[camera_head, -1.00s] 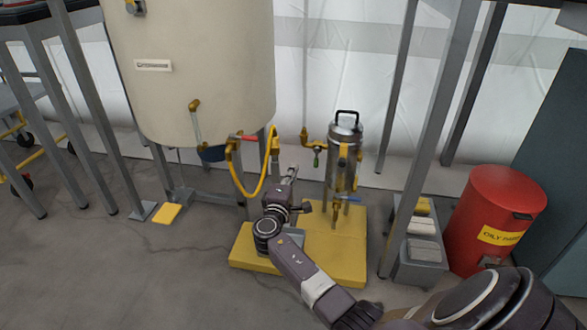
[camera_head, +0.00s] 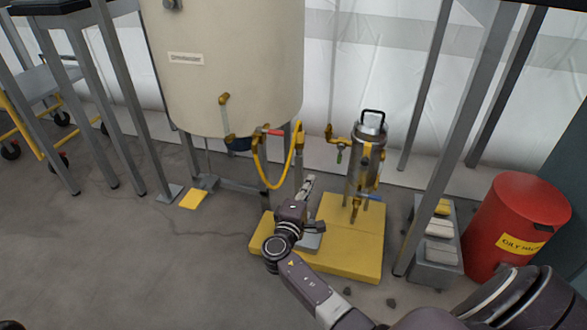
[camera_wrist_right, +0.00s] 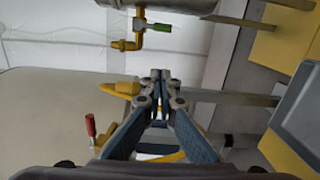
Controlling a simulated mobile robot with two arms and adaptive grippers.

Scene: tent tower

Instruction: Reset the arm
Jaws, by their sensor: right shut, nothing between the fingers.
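My right arm comes in from the lower right in the head view. Its gripper (camera_head: 309,184) is over the yellow platform (camera_head: 355,262), in front of the big cream tank (camera_head: 225,75). In the right wrist view the two blue-grey fingers of this gripper (camera_wrist_right: 160,80) meet at the tips, shut with nothing between them. Behind them are a yellow fitting (camera_wrist_right: 118,88), a red-handled valve (camera_wrist_right: 91,125) and a green-handled valve (camera_wrist_right: 160,28). My left gripper is in neither view.
A steel filter canister (camera_head: 366,160) stands on the platform, and a yellow hose (camera_head: 272,178) hangs below the tank. A red waste bin (camera_head: 510,225) and a grey rack (camera_head: 437,272) are at right. Metal posts stand around.

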